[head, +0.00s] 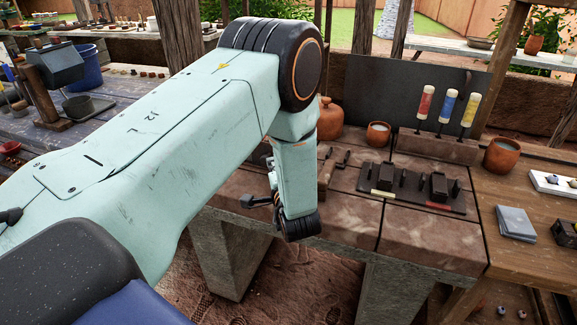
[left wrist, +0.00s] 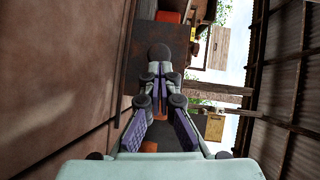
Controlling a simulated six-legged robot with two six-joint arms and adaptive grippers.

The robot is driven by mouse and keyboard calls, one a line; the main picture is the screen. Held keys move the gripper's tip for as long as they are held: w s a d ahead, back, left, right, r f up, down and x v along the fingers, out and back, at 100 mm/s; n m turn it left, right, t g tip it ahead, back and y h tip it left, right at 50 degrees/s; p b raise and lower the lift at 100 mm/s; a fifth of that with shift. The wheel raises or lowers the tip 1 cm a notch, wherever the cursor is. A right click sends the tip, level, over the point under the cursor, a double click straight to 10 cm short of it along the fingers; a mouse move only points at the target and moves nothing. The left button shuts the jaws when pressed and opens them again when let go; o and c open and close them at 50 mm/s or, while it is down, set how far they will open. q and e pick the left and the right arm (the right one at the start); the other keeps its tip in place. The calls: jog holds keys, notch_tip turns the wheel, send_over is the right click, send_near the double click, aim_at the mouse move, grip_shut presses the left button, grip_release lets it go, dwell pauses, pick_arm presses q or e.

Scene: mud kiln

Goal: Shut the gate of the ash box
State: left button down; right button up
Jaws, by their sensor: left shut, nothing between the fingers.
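I cannot make out the ash box or its gate in either view; my left arm covers part of the bench in the head view. In the left wrist view my left gripper (left wrist: 161,76) is shut, with its fingers together and nothing between them. A broad brown surface (left wrist: 60,70) fills the left of that view beside the gripper. In the head view the left arm's lower end hangs at the front of the tiled bench, and the fingers are mostly hidden. My right gripper is not in view.
The tiled bench (head: 345,205) holds a dark tray (head: 405,207) with small blocks, a clay pot (head: 329,118) and a cup (head: 378,134). A wooden table (head: 530,225) adjoins at right. Bare ground (head: 300,280) lies below.

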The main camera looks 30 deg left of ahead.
pick_arm(q)
jog(key=a+p, duration=0.1)
jog(key=a, duration=0.1)
jog(key=s+a+p, duration=0.1)
jog(key=a, duration=0.2)
jog(key=shift+s+a+r, duration=0.1)
jog(key=shift+a, duration=0.15)
jog(key=shift+s+a, duration=0.15)
jog(key=shift+a, duration=0.2)
